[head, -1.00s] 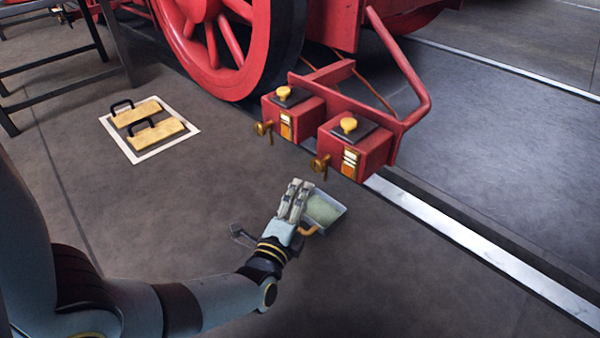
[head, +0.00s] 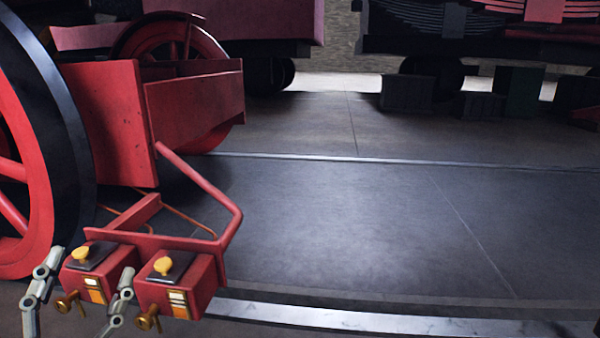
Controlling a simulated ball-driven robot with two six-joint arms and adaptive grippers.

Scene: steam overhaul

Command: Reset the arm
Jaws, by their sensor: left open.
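My left gripper (head: 91,262) shows at the lower left of the head view. The rest of the left arm is below the frame. The fingers show in front of two red boxes, the left box (head: 75,283) and the right box (head: 196,288). Each box has a yellow knob on top and a brass tap in front. I cannot tell whether the fingers touch the left box. My right gripper is not in view.
A red bracket (head: 232,222) carries the boxes beside a large red wheel (head: 38,205). A pale rail (head: 330,316) runs along the front. The dark floor (head: 370,230) to the right is clear. Dark boxes (head: 407,93) stand at the back.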

